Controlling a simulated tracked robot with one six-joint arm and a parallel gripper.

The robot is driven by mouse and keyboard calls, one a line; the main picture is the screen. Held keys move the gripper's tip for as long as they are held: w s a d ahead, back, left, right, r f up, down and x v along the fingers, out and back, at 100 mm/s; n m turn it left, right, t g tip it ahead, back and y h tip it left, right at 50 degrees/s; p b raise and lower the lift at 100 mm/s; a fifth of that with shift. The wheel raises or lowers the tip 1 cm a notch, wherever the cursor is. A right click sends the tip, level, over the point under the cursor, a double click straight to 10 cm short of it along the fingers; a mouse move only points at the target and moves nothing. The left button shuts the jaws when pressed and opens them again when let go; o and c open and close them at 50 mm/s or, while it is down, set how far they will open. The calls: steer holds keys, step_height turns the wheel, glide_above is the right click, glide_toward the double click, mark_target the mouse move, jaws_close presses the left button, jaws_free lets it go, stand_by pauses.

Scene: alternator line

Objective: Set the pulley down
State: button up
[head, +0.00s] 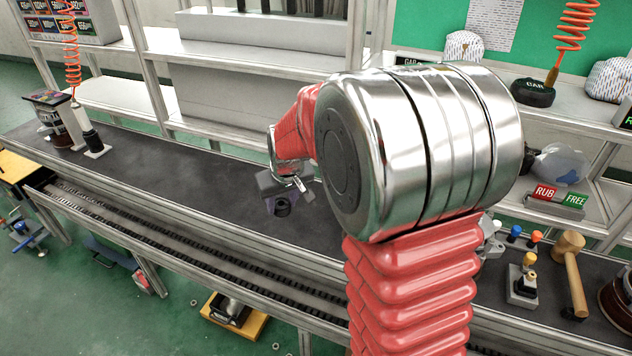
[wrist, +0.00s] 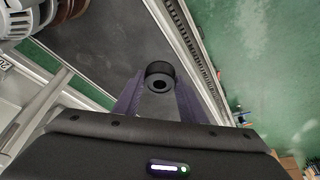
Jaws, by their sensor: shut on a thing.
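The pulley is a small black ring with a hole in its middle (wrist: 159,76). In the wrist view it sits between the tips of my gripper's two purple fingers (wrist: 158,92), which are shut on it. In the head view my gripper (head: 284,192) points down over the dark bench top (head: 190,175), left of my large metal arm joint. The pulley (head: 283,207) shows as a dark shape below the fingers. Whether it touches the bench top or hangs just above it, I cannot tell.
The bench top left of my gripper is clear as far as a white-based tool stand (head: 97,151). A slotted rail (head: 200,235) runs along the front edge. Shelves rise behind.

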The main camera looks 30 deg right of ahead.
steer(key=a+f, duration=0.4)
steer(key=a, duration=0.5)
steer(key=shift+w+a+f+n, duration=0.15)
steer(key=shift+f+n, duration=0.1)
steer(key=shift+n, duration=0.05)
